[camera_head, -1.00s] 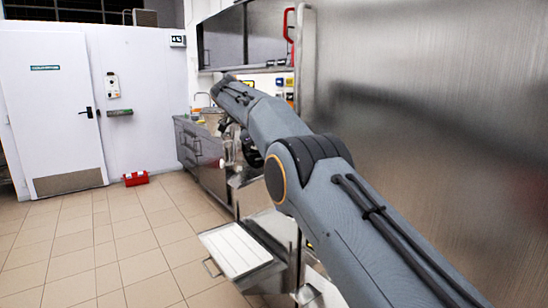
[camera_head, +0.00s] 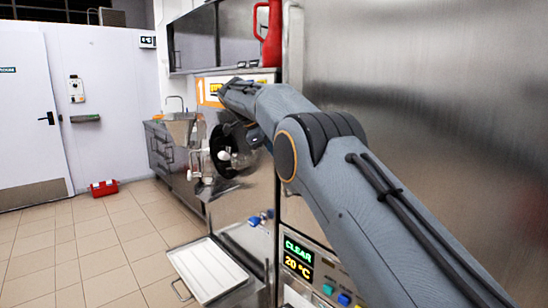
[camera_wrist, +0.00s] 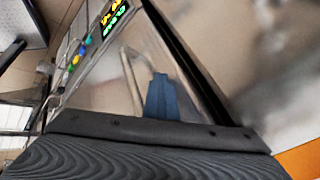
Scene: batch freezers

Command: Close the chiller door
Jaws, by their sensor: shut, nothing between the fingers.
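A large brushed-steel panel (camera_head: 420,100) fills the right of the head view; I cannot tell whether it is the chiller door. Left of it stands a steel machine with a round dark front (camera_head: 228,150) and white fittings. My arm reaches forward across these, and its far end hides part of the machine. My gripper's blue fingers (camera_wrist: 164,98) show shut and empty in the wrist view. A curved metal bar (camera_wrist: 132,78) is close beside them. I cannot tell whether they touch. A dark seam (camera_wrist: 190,60) runs diagonally past the fingers.
A white tray (camera_head: 208,270) juts out low in front. A red jug (camera_head: 270,35) stands above the machine. Tiled floor (camera_head: 110,245) is open at left, with a red box (camera_head: 104,188) by the wall.

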